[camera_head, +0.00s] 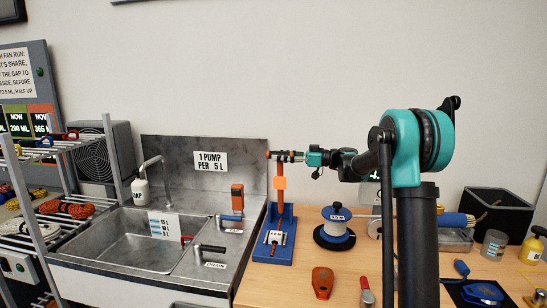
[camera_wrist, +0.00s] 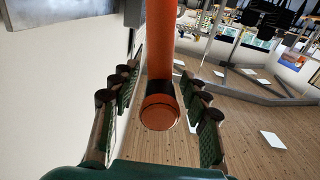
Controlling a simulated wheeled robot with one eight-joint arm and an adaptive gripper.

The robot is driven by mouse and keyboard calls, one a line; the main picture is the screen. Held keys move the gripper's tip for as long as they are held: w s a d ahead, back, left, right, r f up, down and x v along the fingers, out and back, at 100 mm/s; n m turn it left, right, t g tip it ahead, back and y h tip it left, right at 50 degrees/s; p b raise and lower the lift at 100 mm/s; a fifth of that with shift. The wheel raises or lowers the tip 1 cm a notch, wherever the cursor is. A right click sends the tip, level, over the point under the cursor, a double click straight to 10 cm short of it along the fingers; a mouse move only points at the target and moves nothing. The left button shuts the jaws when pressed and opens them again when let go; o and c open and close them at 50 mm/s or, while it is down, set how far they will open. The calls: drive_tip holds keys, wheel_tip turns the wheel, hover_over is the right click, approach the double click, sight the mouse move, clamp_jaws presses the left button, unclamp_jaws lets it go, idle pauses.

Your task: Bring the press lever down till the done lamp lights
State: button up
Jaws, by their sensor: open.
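The press stands on the wooden bench right of the sink, with a blue base (camera_head: 272,248) and an orange-red column (camera_head: 275,190) carrying a light orange block (camera_head: 280,183). My gripper (camera_head: 281,156) is level at the top of the column, reaching in from the right. In the wrist view, an orange bar with a round end and a dark band, seemingly the press lever (camera_wrist: 160,112), lies between the fingers of my open gripper (camera_wrist: 161,75). Gaps show on both sides of the bar. I cannot make out a done lamp or whether it is lit.
A metal sink (camera_head: 120,240) with a tap lies left of the press. A blue-and-white spool (camera_head: 335,222) stands close on the right. An orange-red tool (camera_head: 322,282) lies on the bench in front. A black bin (camera_head: 495,212) stands at the far right.

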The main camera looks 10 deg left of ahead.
drive_tip(key=shift+a, duration=1.4)
clamp_jaws()
